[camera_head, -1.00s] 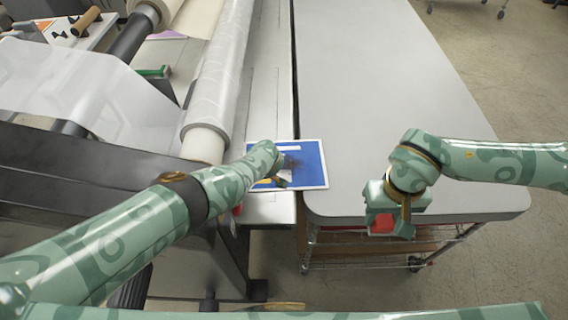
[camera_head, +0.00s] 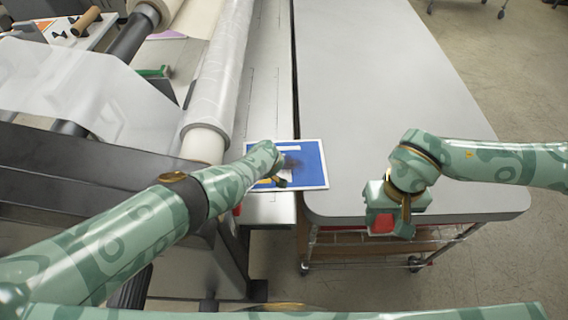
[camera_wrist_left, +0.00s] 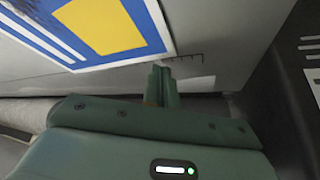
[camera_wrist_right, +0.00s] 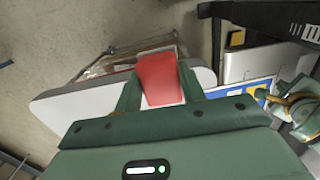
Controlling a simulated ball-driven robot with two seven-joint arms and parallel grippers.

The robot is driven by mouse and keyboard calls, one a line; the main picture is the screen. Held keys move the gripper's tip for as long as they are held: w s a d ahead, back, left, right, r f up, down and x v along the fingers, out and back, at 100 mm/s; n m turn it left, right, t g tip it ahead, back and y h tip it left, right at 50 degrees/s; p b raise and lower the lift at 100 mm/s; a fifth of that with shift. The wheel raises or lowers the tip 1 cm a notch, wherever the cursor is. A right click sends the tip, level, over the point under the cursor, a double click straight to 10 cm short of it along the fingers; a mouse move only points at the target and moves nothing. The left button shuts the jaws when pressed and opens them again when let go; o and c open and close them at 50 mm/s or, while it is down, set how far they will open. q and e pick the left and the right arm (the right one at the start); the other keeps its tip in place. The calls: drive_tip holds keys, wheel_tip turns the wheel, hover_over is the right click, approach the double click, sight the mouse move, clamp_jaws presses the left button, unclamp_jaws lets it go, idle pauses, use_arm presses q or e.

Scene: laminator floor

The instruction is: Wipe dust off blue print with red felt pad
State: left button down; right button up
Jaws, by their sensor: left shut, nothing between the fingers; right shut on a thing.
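The blue print (camera_head: 312,168) has a white border and lies flat across the laminator's metal edge and the grey table's near left corner. A dark dust smudge (camera_head: 292,163) shows near its middle. In the left wrist view the print (camera_wrist_left: 155,48) shows white stripes and a yellow square. My left gripper (camera_head: 281,182) is shut and empty at the print's near left part; its fingertips (camera_wrist_left: 162,72) show by the print's edge. My right gripper (camera_head: 390,226) is shut on the red felt pad (camera_wrist_right: 160,80), off the table's near edge. The left arm hides the print's left part.
The grey table (camera_head: 390,90) is bare beyond the print. A clear film roll (camera_head: 218,75) runs along the laminator on the left. A wire cart shelf (camera_head: 345,250) with red things stands under the table's near edge.

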use_arm(q)
drive_tip(key=shift+f+b, duration=0.5)
use_arm(e)
drive_tip(key=shift+f, duration=0.5)
